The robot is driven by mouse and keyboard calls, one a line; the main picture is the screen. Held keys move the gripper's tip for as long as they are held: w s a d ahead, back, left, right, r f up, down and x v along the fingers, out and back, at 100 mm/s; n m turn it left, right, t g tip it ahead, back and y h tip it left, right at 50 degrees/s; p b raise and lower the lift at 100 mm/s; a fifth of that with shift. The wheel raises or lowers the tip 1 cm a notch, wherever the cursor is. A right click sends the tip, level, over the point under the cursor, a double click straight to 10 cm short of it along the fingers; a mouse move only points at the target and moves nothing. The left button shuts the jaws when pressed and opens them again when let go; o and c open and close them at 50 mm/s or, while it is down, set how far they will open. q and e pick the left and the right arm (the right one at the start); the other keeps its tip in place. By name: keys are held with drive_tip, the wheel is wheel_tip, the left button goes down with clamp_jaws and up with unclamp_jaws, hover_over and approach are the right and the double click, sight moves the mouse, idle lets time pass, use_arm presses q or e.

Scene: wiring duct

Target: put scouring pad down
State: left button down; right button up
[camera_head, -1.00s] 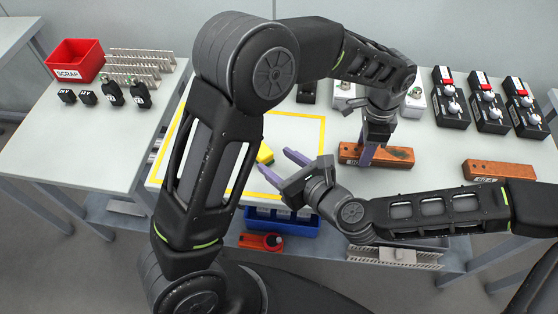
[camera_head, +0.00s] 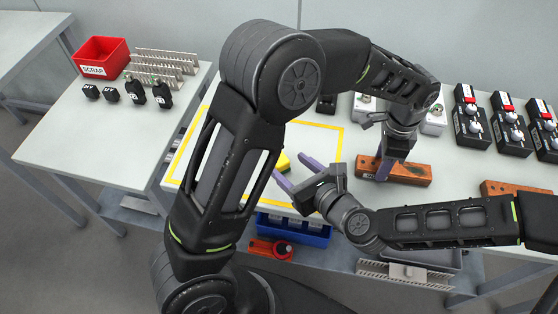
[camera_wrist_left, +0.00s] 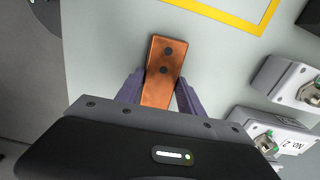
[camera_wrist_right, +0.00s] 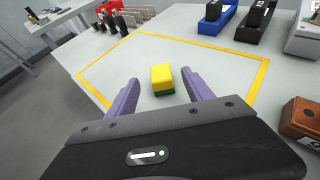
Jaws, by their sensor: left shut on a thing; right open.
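The scouring pad, a yellow and green block (camera_head: 284,161), lies on the table inside a yellow-outlined area. In the right wrist view the pad (camera_wrist_right: 162,79) sits yellow side up, beyond and between the fingertips, touching neither. My right gripper (camera_head: 294,169) is open and empty beside it. My left gripper (camera_head: 383,168) is shut on an orange-brown block (camera_head: 408,174). The left wrist view shows this block (camera_wrist_left: 166,62) with dark holes, its near end between the fingers (camera_wrist_left: 158,92). My left arm hides part of the outlined area.
A second orange-brown block (camera_head: 510,189) lies at the right. Black boxes with knobs (camera_head: 470,122) stand behind it. A blue bin (camera_head: 292,230) sits below the table's front edge. A red scrap bin (camera_head: 102,58) stands on the left table. The outlined area around the pad is largely clear.

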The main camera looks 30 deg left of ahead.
sight(279, 157)
drive_tip(key=shift+x, duration=2.1)
drive_tip(key=shift+f, duration=0.1)
drive_tip(key=shift+f+x, duration=0.1)
drive_tip(key=shift+x, duration=1.2)
drive_tip(key=shift+f+x, duration=0.15)
drive_tip(key=shift+x, duration=1.15)
drive_tip(key=shift+s+d, duration=0.1)
drive_tip(key=shift+d, duration=0.05)
clamp_jaws()
